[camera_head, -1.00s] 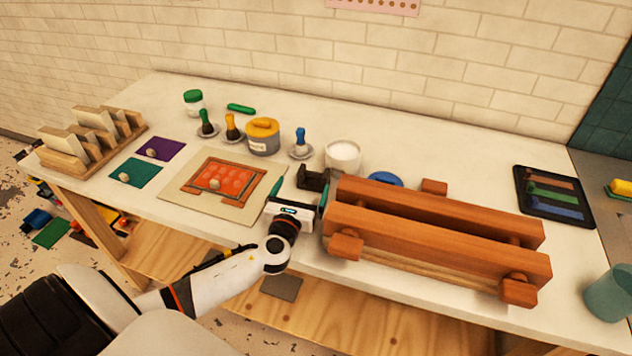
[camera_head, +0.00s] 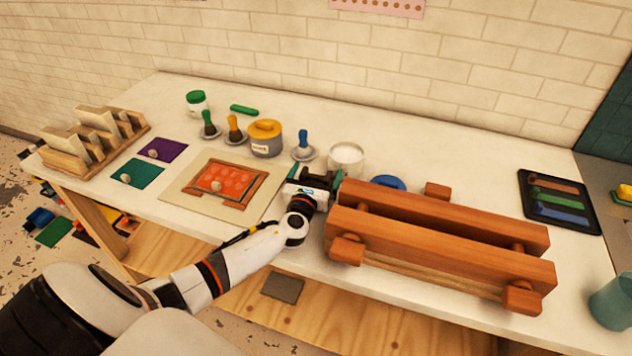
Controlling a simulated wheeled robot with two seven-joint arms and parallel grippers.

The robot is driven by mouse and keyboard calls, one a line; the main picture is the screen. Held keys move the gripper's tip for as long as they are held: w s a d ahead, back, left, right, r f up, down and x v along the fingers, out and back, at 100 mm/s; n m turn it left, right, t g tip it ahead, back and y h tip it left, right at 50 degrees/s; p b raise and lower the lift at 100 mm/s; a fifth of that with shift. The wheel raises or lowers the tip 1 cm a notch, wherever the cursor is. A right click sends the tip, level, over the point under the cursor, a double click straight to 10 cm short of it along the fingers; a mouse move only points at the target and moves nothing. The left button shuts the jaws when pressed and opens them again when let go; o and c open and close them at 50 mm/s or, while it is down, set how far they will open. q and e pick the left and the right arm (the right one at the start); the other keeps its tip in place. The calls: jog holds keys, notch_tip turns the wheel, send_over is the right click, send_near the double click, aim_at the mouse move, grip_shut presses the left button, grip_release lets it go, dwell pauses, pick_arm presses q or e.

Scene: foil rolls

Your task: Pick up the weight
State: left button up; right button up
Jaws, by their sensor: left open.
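My left gripper (camera_head: 314,175) is open at the left end of the long wooden rack, its two green-tipped fingers spread apart and pointing to the back of the table. A dark block (camera_head: 318,171), which may be the weight, lies between or just beyond the fingers. The gripper hides most of it, and I cannot tell whether the fingers touch it. My right gripper is not in view.
The wooden rack (camera_head: 440,246) stands close to the gripper's right. A white tub (camera_head: 346,157) is just behind. A print board (camera_head: 185,181) lies to the left. Inkers and jars stand behind it. A black tray (camera_head: 559,202) lies far right.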

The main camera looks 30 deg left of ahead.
pick_arm(q)
jog(key=c, duration=1.8)
jog(key=shift+r, duration=0.2)
